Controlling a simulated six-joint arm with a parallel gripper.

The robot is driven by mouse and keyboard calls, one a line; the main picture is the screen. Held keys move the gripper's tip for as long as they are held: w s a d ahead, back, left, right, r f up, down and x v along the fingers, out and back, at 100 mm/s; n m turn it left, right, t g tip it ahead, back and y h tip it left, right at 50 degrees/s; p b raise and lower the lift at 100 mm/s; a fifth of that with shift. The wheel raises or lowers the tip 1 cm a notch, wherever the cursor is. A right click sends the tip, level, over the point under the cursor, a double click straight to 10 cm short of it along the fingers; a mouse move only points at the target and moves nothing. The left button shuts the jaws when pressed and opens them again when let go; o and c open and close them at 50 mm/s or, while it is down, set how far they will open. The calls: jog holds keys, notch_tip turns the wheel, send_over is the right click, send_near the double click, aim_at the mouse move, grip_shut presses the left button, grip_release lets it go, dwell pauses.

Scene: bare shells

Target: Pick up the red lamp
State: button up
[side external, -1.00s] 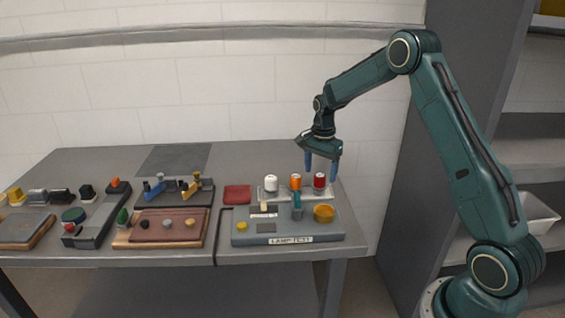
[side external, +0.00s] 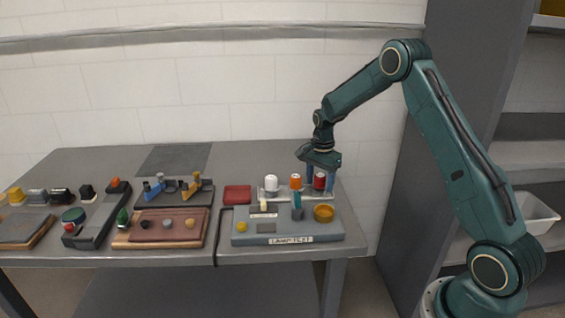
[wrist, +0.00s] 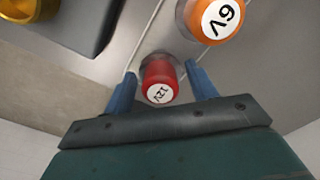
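In the wrist view the red lamp (wrist: 160,82) has a white top marked 12V. My gripper (side external: 320,182) is lowered over it from above. Its two blue fingers are open, one on each side of the lamp, and in the wrist view (wrist: 162,85) a gap shows between each finger and the lamp. The lamp's base is partly hidden.
The orange lamp (side external: 295,182), marked 6V in the wrist view (wrist: 217,18), stands close to the left of the red one. A white lamp (side external: 271,184) is farther left. A yellow bowl (side external: 324,212) sits in front.

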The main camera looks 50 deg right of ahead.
aim_at(320, 175)
jog(key=c, duration=0.7)
jog(key=shift+o, duration=0.2)
jog(key=shift+r, duration=0.1)
notch_tip(320, 175, up, 20)
dwell(0.6)
